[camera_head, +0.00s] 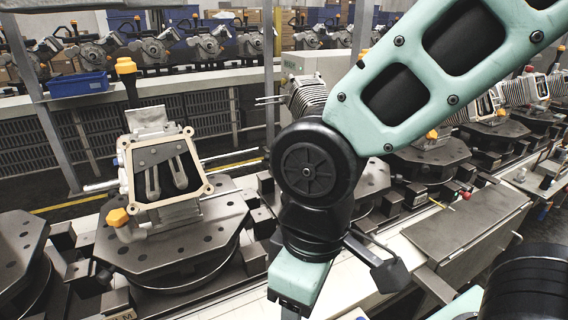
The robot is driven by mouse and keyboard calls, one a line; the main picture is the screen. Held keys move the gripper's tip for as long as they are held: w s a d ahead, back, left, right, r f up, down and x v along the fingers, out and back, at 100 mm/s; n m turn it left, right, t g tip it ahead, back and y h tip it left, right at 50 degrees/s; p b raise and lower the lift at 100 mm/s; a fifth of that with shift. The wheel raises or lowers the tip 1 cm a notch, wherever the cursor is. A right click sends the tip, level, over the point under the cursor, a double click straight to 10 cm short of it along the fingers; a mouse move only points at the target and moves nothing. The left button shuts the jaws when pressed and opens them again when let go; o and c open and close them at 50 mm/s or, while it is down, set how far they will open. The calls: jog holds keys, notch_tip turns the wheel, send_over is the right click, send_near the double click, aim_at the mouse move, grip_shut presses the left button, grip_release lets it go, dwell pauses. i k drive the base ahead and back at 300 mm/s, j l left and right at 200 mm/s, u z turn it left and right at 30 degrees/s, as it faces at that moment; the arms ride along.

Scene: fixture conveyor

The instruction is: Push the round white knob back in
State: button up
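A pale, rounded rod (101,186) sticks out from the left side of the nearest fixture. I cannot tell whether it is the round white knob. The fixture holds an open metal housing (165,172) with a cream rim, tilted towards me, on a dark octagonal plate (172,248). My arm comes down from the top right and stands right of this fixture.
An orange-topped post (126,68) stands behind the housing. More fixtures on dark plates (431,160) line the conveyor to the right. A grey flat panel (465,232) lies at right. A blue bin (80,85) is at the back left.

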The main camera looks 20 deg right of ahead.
aim_at(383, 241)
jog(key=k+l+z, duration=0.15)
jog(key=k, duration=0.25)
jog(key=k+l+z, duration=0.15)
jog(key=k, duration=0.3)
jog(key=k+l+z, duration=0.15)
jog(key=k+l, duration=0.15)
jog(key=k, duration=0.1)
